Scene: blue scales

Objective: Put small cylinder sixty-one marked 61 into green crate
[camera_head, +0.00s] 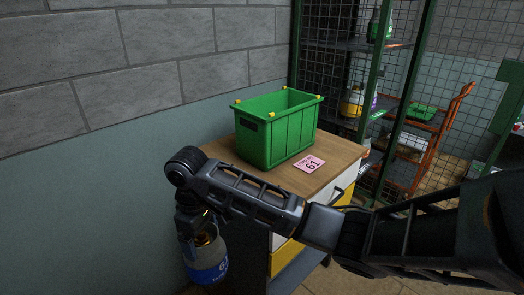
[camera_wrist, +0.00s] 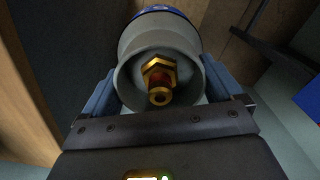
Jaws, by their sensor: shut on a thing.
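The small cylinder (camera_head: 207,262) is grey on top with a blue lower band marked 61. It hangs below my gripper (camera_head: 190,215) at the left of the cabinet, clear of its top. In the wrist view the cylinder (camera_wrist: 160,38) shows its grey collar and brass valve between the two fingers of my gripper (camera_wrist: 160,90), which is shut on it. The green crate (camera_head: 284,140) stands upright on the wooden cabinet top, with yellow corner pieces. Its inner floor is hidden from the head camera.
A pink card marked 61 (camera_head: 309,164) lies on the cabinet top (camera_head: 342,152) in front of the crate. A grey and teal wall (camera_head: 120,150) runs behind on the left. A mesh cage with shelves and an orange trolley (camera_head: 440,140) stands at the right.

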